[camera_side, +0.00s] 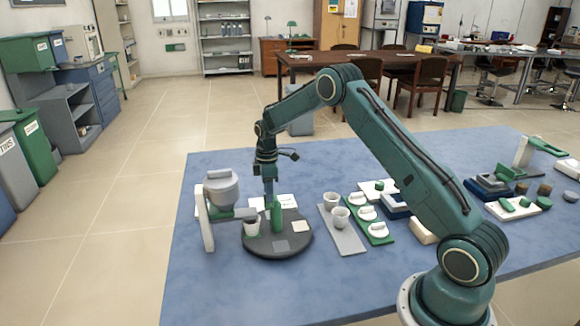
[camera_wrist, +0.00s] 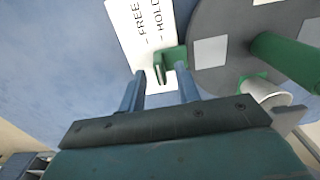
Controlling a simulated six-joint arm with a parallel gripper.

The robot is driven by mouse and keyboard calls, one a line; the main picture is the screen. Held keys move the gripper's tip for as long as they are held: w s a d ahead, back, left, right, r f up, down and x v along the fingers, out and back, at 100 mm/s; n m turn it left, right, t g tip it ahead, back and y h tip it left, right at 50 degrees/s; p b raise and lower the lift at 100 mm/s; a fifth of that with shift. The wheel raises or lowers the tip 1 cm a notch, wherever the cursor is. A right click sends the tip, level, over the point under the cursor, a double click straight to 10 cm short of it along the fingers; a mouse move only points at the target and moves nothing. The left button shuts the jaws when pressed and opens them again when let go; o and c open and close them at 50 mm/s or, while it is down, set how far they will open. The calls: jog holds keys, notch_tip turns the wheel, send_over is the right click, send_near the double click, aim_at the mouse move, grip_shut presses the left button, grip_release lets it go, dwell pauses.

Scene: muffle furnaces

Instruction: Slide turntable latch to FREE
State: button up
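The green turntable latch (camera_wrist: 172,56) shows in the wrist view beside the HOLD mark of a white card (camera_wrist: 140,22) lettered FREE and HOLD. FREE is farther up the card. My gripper (camera_wrist: 160,72) is open, its two blue fingers apart. The latch lies just beyond the tips, nearer the right finger, which partly covers it; I cannot tell whether they touch. The dark grey turntable (camera_wrist: 222,76) is to the right of the latch. In the side view my gripper (camera_side: 270,195) points down behind the turntable (camera_side: 262,249); the latch is not clear there.
A green post (camera_side: 277,216) and a pale cup (camera_side: 251,228) stand on the turntable. A grey dispenser-like device (camera_side: 221,190) stands at its left. A grey tray (camera_side: 345,237) with two cups is to its right. The blue table (camera_side: 215,285) is clear in front.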

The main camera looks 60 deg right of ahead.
jog(key=shift+f, duration=0.85)
grip_shut()
jog(key=shift+w+d, duration=0.55)
grip_release()
